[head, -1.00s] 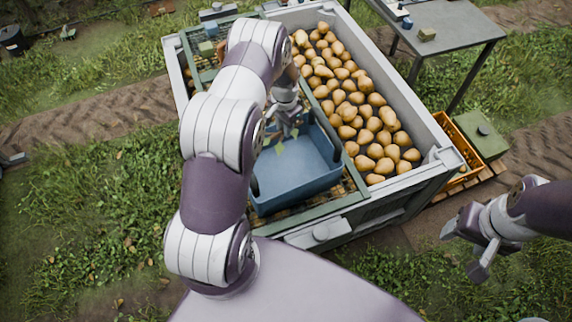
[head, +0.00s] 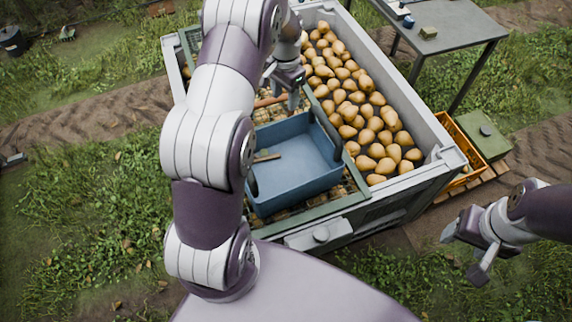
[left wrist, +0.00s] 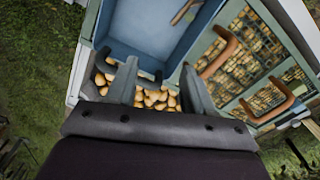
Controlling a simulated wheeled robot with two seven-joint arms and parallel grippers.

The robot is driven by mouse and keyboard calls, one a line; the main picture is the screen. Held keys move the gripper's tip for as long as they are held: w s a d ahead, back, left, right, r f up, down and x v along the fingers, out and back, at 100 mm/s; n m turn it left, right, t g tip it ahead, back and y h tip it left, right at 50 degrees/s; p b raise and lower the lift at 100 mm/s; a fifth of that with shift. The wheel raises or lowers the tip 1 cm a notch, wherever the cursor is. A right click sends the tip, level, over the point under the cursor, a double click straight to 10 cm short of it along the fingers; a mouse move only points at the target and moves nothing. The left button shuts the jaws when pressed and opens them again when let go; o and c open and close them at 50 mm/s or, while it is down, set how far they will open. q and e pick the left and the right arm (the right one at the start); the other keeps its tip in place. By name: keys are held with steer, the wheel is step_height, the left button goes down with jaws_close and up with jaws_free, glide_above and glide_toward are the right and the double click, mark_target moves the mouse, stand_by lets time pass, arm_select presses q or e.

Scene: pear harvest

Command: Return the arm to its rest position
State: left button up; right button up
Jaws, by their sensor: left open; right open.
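My left arm reaches up the middle of the head view. Its gripper (head: 287,88) is open and empty, above the bin just beyond the blue tray (head: 312,178). In the left wrist view its two fingers (left wrist: 162,82) stand apart, with pears (left wrist: 155,101) and the blue tray (left wrist: 117,28) below. The arm hides part of the bin's left side. My right gripper (head: 468,245) is open and empty over the grass at right.
A large grey bin (head: 402,85) holds many pears (head: 360,110) on its right side. A green frame (head: 312,219) with mesh and brown handles supports the tray. A brown stick-like piece (head: 267,158) shows in the tray. A grey table (head: 455,28), orange crate (head: 452,130) and green box (head: 482,138) stand right.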

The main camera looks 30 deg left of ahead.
arm_select(q)
steer(key=shift+r, duration=0.25)
stand_by(0.3)
steer(key=s+d+r+n, duration=0.1)
steer(key=s+d+r, duration=0.1)
steer(key=s+d, duration=0.4)
steer(key=s+d+r+n+t, duration=0.1)
steer(key=s+d, duration=0.5)
steer(key=s, duration=0.8)
step_height(320, 180, up, 2)
steer(key=shift+r+n, duration=0.25)
steer(key=shift+n, duration=0.55)
steer(key=shift+s, duration=0.15)
